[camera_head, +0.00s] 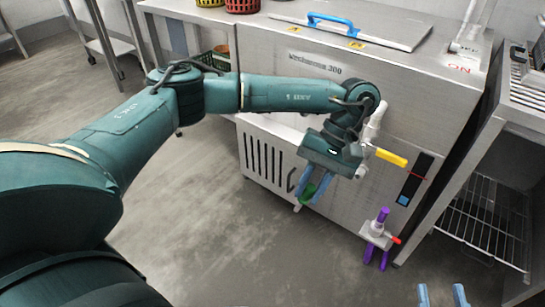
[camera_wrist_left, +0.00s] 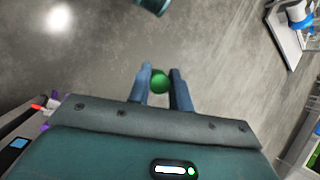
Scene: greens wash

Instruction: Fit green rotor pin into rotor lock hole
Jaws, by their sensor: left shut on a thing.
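My left gripper (camera_head: 317,188) is shut on a green piece (camera_head: 308,193), taken to be the green rotor pin, in front of the machine's lower front. In the left wrist view, the pin's round green end (camera_wrist_left: 160,81) shows between the two blue fingers of the left gripper (camera_wrist_left: 161,76). The rest of the pin is hidden. My right gripper (camera_head: 442,296) shows only as two light-blue fingertips at the bottom edge, apart with floor between them. I cannot make out the rotor lock hole for sure in either view.
The steel machine (camera_head: 300,58) stands behind the left gripper. A yellow handle (camera_head: 391,157) sticks out right of the wrist. A bracket with purple parts (camera_head: 377,235) and a red tip is low on the machine's right. A wire-shelf rack (camera_head: 485,215) stands right. Open floor lies in front.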

